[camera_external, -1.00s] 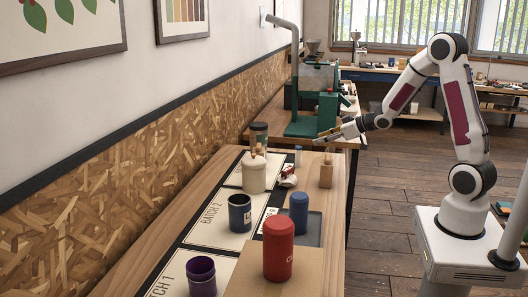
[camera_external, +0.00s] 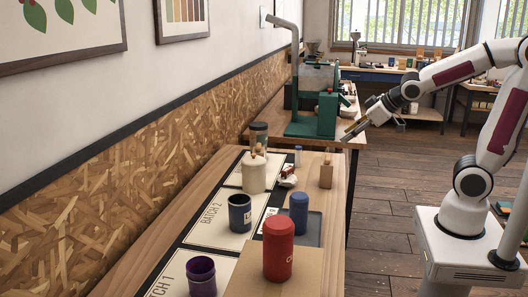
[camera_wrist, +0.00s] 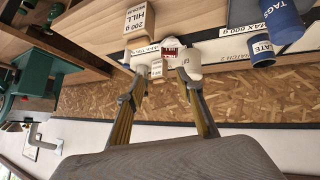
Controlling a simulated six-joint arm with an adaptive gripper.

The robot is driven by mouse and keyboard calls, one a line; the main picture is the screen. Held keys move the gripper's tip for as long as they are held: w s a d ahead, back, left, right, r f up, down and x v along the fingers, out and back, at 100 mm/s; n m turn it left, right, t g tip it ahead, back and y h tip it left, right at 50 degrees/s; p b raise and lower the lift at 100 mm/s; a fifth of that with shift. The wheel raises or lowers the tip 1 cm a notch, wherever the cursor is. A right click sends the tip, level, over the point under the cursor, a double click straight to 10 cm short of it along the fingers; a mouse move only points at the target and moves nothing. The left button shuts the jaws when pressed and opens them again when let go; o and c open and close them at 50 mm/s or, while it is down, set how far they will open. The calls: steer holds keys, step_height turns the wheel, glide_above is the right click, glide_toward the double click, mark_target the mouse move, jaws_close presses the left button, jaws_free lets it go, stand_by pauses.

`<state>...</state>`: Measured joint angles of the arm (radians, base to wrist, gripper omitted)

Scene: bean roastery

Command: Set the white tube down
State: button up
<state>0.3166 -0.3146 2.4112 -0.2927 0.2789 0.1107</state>
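A small white tube (camera_external: 298,157) with a bluish top stands upright at the far end of the near table. What looks like the same tube shows in the wrist view (camera_wrist: 140,59), partly behind a fingertip. My gripper (camera_external: 347,137) is in the air beyond the table's right edge, to the right of the tube and apart from it. In the wrist view, its two fingers (camera_wrist: 163,74) are spread with nothing held between them.
A cream canister (camera_external: 254,176), navy cup (camera_external: 240,214), blue canister (camera_external: 299,212) and red canister (camera_external: 278,250) stand on the table. A green machine (camera_external: 327,115) is behind.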

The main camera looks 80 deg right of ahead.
steer(key=s+a+n+g+y, duration=0.2)
steer(key=s+a+y, duration=0.1)
steer(key=s+a, duration=1.1)
steer(key=shift+s+a+f+g+y, duration=0.2)
steer(key=shift+s+a+g+y, duration=0.15)
steer(key=shift+s, duration=0.7)
